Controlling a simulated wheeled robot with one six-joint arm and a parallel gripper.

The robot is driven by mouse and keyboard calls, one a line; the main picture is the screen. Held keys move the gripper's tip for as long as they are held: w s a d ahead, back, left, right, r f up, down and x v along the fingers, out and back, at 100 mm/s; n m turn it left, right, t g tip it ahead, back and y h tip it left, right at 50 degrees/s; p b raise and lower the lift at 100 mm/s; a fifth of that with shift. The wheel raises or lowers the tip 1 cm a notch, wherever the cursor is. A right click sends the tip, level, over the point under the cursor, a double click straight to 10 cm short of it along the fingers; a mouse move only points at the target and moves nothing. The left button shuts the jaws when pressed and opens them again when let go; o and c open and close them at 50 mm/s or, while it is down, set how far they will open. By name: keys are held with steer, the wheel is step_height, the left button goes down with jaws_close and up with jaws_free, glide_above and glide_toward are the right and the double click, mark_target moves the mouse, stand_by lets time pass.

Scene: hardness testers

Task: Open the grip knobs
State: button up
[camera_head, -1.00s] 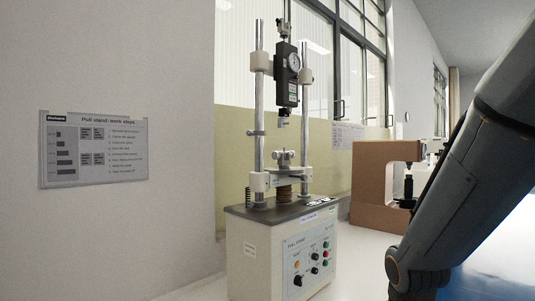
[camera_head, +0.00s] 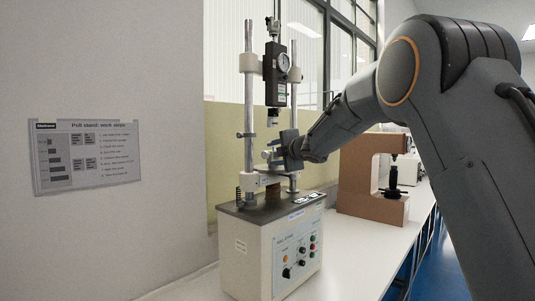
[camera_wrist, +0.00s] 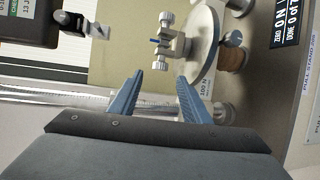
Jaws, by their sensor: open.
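The lower grip of the pull stand (camera_head: 270,230) shows in the wrist view as a small metal clamp (camera_wrist: 172,44). It has two round silver grip knobs, one at its upper end (camera_wrist: 166,18) and one at its lower end (camera_wrist: 168,69). My gripper (camera_wrist: 160,76) is open and empty, its two blue fingers pointing at the clamp, with the lower knob close to the fingertips. I cannot tell whether they touch. In the head view my gripper (camera_head: 291,148) is beside the clamp at the stand's post and partly hides it.
The black force gauge (camera_head: 276,74) with its dial hangs above the clamp between two metal posts (camera_head: 249,110). A brown C-shaped tester (camera_head: 358,175) stands to the right on the white bench. A work-steps sign (camera_head: 85,155) is on the left wall.

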mark_target(266, 156)
steer(key=shift+p+x, duration=1.15)
steer(key=shift+x, duration=1.9)
steer(key=shift+c, duration=0.4)
steer(key=c, duration=1)
steer(key=shift+o, duration=0.2)
steer(key=shift+f+b, duration=0.15)
steer(key=shift+b, duration=0.15)
steer(key=shift+f+b, duration=0.1)
steer(key=shift+b, duration=0.9)
steer(key=m+t+y+b, duration=0.1)
steer(key=t+b, duration=0.1)
steer(key=b, duration=1)
steer(key=m+t+y+b, duration=0.1)
steer(key=b, duration=1.1)
steer(key=shift+f+t, duration=0.25)
steer(key=shift+t, duration=0.15)
steer(key=o, duration=1)
steer(key=shift+o, duration=0.2)
